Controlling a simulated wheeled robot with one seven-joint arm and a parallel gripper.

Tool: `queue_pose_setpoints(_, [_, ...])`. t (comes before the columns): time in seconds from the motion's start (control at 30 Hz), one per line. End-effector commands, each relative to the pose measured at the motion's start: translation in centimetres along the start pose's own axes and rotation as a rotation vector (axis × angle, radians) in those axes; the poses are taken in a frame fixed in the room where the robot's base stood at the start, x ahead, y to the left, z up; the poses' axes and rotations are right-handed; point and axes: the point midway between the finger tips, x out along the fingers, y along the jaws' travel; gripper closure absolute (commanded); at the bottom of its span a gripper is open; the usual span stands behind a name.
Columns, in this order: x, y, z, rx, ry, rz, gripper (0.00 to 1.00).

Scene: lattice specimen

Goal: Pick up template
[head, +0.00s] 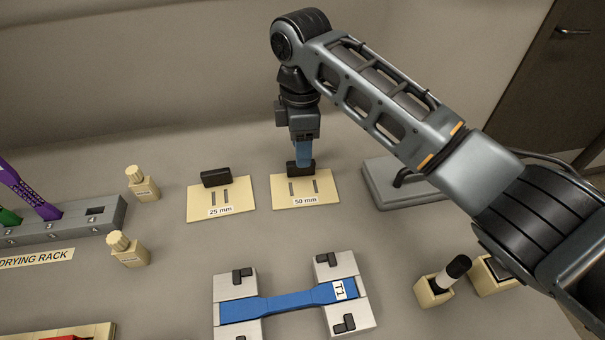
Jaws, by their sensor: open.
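A cream template plate marked "50 mm" (322,189) lies on the table, with two slots and a black block handle (293,170) at its back edge. A second template marked "25 mm" (238,197) lies to its left, with a similar black handle (216,177). My gripper (302,163) points down at the 50 mm template's handle, with its blue fingers right at it. The fingers overlap in this view, so I cannot tell whether they straddle or touch the handle. The gripper is open.
A blue specimen labelled T1 (288,301) lies in grey end blocks at the front. Two cream bottles (143,185) and the drying rack (100,218) are at the left. A grey stand base (390,186) is right of the template. A cream holder with a black-capped item (441,284) is front right.

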Motion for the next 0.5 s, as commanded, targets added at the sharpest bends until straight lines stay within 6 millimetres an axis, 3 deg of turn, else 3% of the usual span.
queue_pose_setpoints(0.23, [3.3,-0.2,-0.1,0.002,-0.001,-0.002,0.52])
queue_pose_setpoints(0.5, [4.0,-0.2,-0.1,0.001,0.001,0.001,0.52])
